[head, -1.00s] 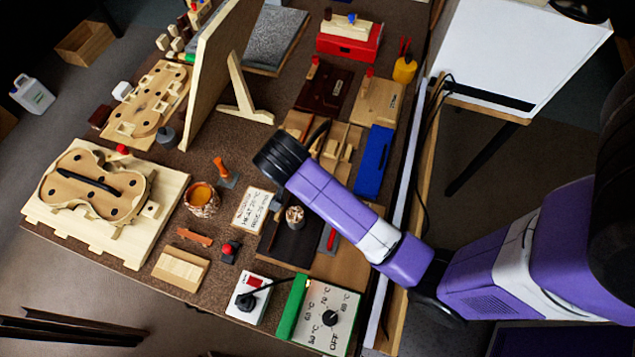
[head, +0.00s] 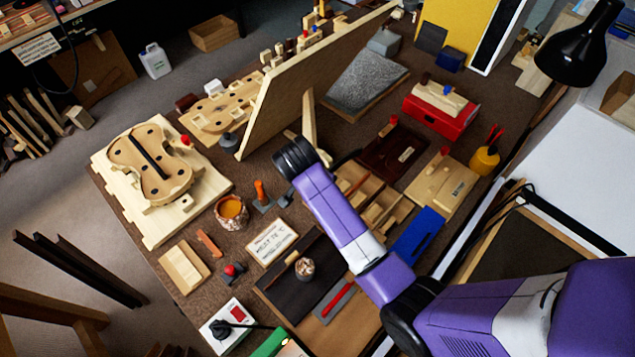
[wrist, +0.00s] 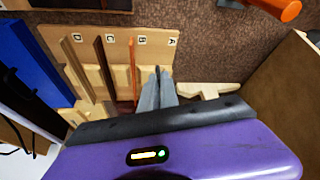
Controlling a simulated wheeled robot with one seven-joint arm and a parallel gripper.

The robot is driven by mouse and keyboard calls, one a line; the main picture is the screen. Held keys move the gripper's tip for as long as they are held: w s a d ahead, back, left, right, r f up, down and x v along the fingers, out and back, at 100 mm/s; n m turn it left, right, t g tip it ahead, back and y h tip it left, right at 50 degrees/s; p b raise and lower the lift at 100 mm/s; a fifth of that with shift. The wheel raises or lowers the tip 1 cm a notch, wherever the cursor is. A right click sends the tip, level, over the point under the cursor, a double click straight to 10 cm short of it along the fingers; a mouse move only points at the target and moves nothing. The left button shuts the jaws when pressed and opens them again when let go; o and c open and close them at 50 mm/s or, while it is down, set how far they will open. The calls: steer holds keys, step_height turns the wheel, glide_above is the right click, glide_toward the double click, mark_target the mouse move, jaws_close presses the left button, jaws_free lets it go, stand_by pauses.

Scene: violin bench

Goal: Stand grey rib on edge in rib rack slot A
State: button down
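The rib rack (wrist: 88,50) is a pale wooden block with slots lettered A to D, seen in the wrist view; it also shows in the head view (head: 384,218), partly behind my arm. My gripper (wrist: 157,82) has its two grey fingers close together by the slot A end. A thin dark grey edge between the fingertips looks like the grey rib (wrist: 157,70), seen nearly end-on. Its lower part and whether it touches the slot are hidden. A dark brown rib (wrist: 104,65) stands near C and an orange-brown rib (wrist: 133,65) near B. The head view hides my fingers.
A blue box (head: 417,233) lies beside the rack. A large upright wooden board (head: 300,75) on a foot stands close to my wrist. An orange-handled tool (head: 262,192) and a glue pot (head: 231,209) stand left of my arm.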

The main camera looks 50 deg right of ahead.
steer(key=shift+d+f+b, duration=0.1)
steer(key=shift+f+b, duration=1.95)
steer(key=shift+f, duration=0.35)
steer(key=shift+f+b, duration=0.8)
steer(key=shift+f, duration=0.85)
steer(key=c, duration=1.5)
jaws_free()
steer(key=shift+c, duration=0.2)
steer(key=shift+r, duration=0.15)
steer(key=v, duration=0.7)
steer(key=shift+r, duration=0.25)
steer(key=shift+s, duration=0.1)
